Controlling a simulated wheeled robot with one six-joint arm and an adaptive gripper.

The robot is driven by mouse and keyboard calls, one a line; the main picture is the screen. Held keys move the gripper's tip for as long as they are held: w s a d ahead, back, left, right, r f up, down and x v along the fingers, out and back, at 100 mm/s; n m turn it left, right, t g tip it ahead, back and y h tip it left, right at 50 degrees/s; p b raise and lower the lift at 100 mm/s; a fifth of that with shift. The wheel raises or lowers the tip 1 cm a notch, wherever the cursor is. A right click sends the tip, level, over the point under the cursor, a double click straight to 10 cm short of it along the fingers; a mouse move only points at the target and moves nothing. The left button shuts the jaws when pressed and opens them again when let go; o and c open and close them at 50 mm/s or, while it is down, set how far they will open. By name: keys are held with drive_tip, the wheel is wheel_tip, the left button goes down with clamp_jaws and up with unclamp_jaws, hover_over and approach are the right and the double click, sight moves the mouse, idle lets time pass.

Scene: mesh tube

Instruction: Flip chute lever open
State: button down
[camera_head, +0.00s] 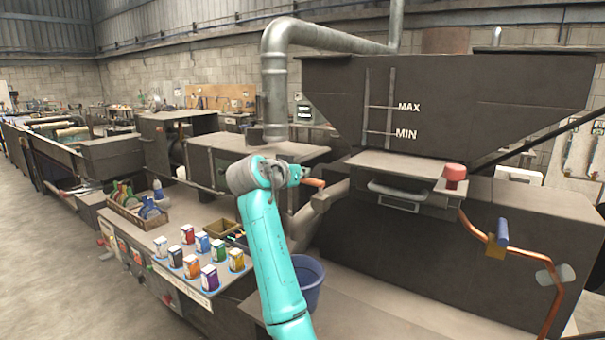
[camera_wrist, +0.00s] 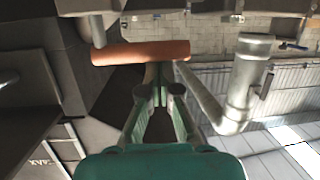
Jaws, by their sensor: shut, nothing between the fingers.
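An orange cylindrical handle (camera_head: 314,183), which looks like the chute lever, sits on the dark machine just right of my arm's end. It also spans the upper middle of the wrist view (camera_wrist: 140,52), lying nearly level. My gripper (camera_wrist: 160,72) is shut and empty. Its fingertips are at the handle's lower edge in the wrist view; I cannot tell whether they touch it. In the head view my gripper (camera_head: 298,173) is small and partly hidden by the wrist, beside the handle's left end.
A dark hopper (camera_head: 450,95) marked MAX and MIN stands behind on the right. A red knob (camera_head: 455,172) and copper pipe (camera_head: 530,265) are further right. A blue bucket (camera_head: 311,285) stands below.

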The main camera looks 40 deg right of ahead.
sight(311, 181)
drive_tip(key=shift+s+a+n+t+y, duration=0.2)
drive_tip(key=shift+n+t+y, duration=0.1)
drive_tip(key=shift+n+t, duration=0.35)
drive_tip(key=s+n+t+y, duration=0.1)
drive_tip(key=n+t+y, duration=0.1)
drive_tip(key=y, duration=0.1)
drive_tip(key=s+a+n+t+y, duration=0.1)
drive_tip(key=n+t+y, duration=0.1)
drive_tip(key=n, duration=0.1)
drive_tip(key=s+n+t+y, duration=0.1)
drive_tip(key=n+t+y, duration=0.1)
drive_tip(key=n+y, duration=0.1)
drive_tip(key=shift+s+a+t+y, duration=0.25)
drive_tip(key=shift+s+a+y, duration=0.05)
drive_tip(key=shift+s+a, duration=0.1)
drive_tip(key=shift+s+d, duration=0.2)
drive_tip(key=shift+s, duration=0.8)
idle(0.4)
drive_tip(key=v, duration=1.2)
drive_tip(key=shift+f, duration=0.1)
